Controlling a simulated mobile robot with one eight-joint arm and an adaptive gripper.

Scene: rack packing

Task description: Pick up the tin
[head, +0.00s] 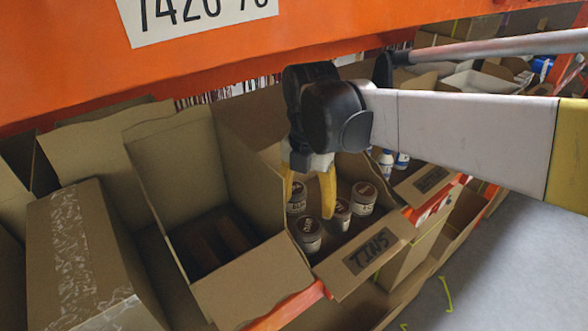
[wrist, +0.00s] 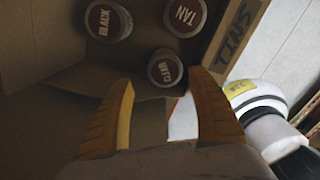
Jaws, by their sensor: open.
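Several round tins with dark lids stand upright in an open cardboard box (head: 345,277) marked TINS. In the head view, one tin (head: 307,235) is at the front left, one (head: 340,212) in the middle and one (head: 363,197) at the right. Another tin (head: 296,197) is partly hidden by a finger. My gripper (head: 309,207) is open, with its yellow fingers pointing down over the box. The wrist view shows a tin marked BLACK (wrist: 108,21), one marked TAN (wrist: 185,16) and a third tin (wrist: 167,68) just beyond the open fingertips (wrist: 160,84). Nothing is between the fingers.
An open box (head: 238,290) with dark brown items stands left of the tins. A taped closed box (head: 75,255) is further left. Another labelled box (head: 428,182) with white and blue containers is at the right. An orange rack beam (head: 200,62) crosses above.

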